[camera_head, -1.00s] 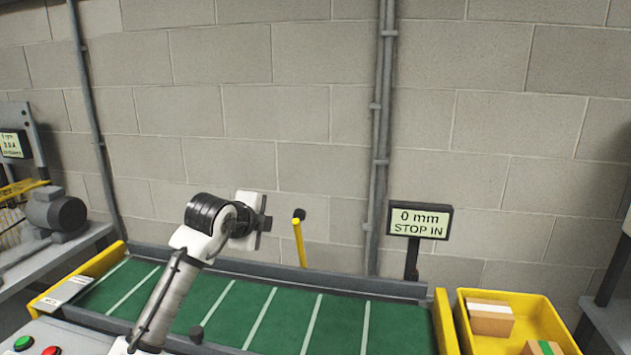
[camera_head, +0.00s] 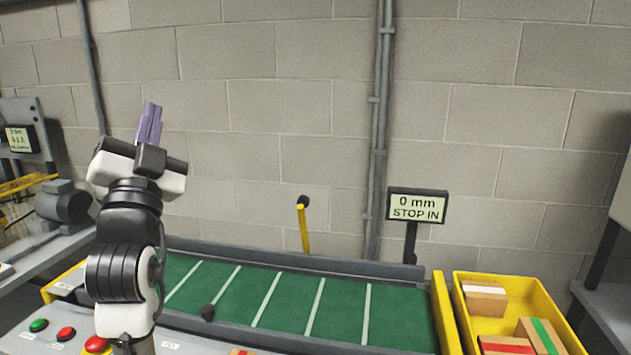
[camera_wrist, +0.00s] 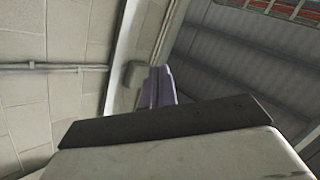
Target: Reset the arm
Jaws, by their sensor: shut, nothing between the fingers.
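My gripper (camera_head: 150,122) points up in front of the block wall, at the left of the head view. Its purple fingers are together with nothing between them. They also show in the wrist view (camera_wrist: 160,85), against the wall and ceiling. My arm stands upright below it and hides the left end of the green belt (camera_head: 290,305).
A display (camera_head: 417,206) reading "0 mm STOP IN" stands behind the belt. A yellow bin (camera_head: 530,290) at the right holds several boxes. A panel with green and red buttons (camera_head: 66,334) lies at lower left. A yellow lever (camera_head: 303,228) rises behind the belt. The air around my gripper is clear.

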